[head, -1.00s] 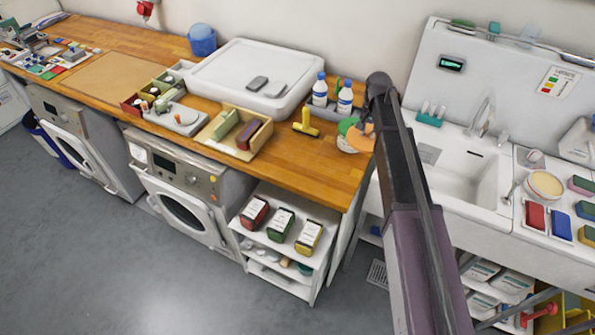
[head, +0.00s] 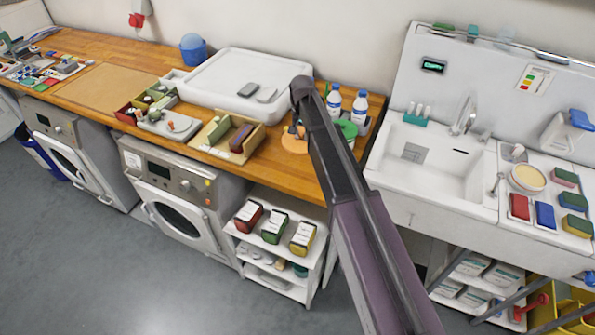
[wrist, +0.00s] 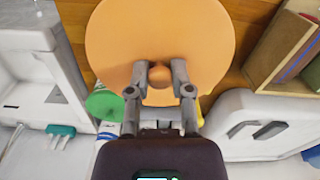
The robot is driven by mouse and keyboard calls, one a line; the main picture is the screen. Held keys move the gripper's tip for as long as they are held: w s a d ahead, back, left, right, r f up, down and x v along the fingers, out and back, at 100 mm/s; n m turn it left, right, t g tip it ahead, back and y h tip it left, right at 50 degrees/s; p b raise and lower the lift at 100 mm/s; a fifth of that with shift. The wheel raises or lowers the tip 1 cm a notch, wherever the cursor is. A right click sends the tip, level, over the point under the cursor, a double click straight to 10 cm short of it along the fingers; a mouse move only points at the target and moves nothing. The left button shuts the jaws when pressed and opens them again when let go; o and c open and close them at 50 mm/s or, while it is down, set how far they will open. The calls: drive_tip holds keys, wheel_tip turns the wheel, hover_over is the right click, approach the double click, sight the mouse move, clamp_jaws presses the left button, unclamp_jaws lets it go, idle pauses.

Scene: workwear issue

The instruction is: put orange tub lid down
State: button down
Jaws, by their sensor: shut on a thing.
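The orange tub lid (wrist: 205,30) is a flat round disc with a small knob in its middle. My gripper (wrist: 159,73) is shut on that knob, one finger on each side. In the head view the lid (head: 294,142) shows over the wooden worktop, left of my arm, which partly hides it and hides the fingers. The lid looks about flat; I cannot tell whether it touches the wood. A round green thing (head: 347,129) is right of my arm, and it also shows in the wrist view (wrist: 105,103).
Two white bottles with blue caps (head: 334,100) (head: 360,106) stand behind my arm. A divided wooden box (head: 228,137) is left of the lid. A big white tray (head: 240,85) lies behind. The worktop (head: 290,178) in front is bare. The sink (head: 430,150) is right.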

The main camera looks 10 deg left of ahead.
drive_tip(key=shift+w, duration=0.1)
drive_tip(key=shift+d, duration=0.1)
drive_tip(key=shift+s+d+f+b, duration=0.25)
drive_tip(key=shift+s+f+b, duration=0.05)
drive_tip(key=shift+s, duration=0.05)
drive_tip(key=s+d+f+n+b, duration=0.2)
drive_tip(key=s+f+b, duration=0.1)
drive_tip(key=s, duration=0.1)
drive_tip(key=s+d+f+n+b, duration=0.2)
drive_tip(key=s, duration=0.2)
drive_tip(key=s+d+f+n+b, duration=0.2)
drive_tip(key=s+d+f+b, duration=0.1)
drive_tip(key=s, duration=0.1)
drive_tip(key=shift+s+f+b, duration=0.2)
drive_tip(key=shift+f+b, duration=0.15)
drive_tip(key=shift+s+d+f+n, duration=0.2)
drive_tip(key=shift+s+d+n, duration=0.1)
drive_tip(key=shift+s+n, duration=0.25)
drive_tip(key=shift+w, duration=0.2)
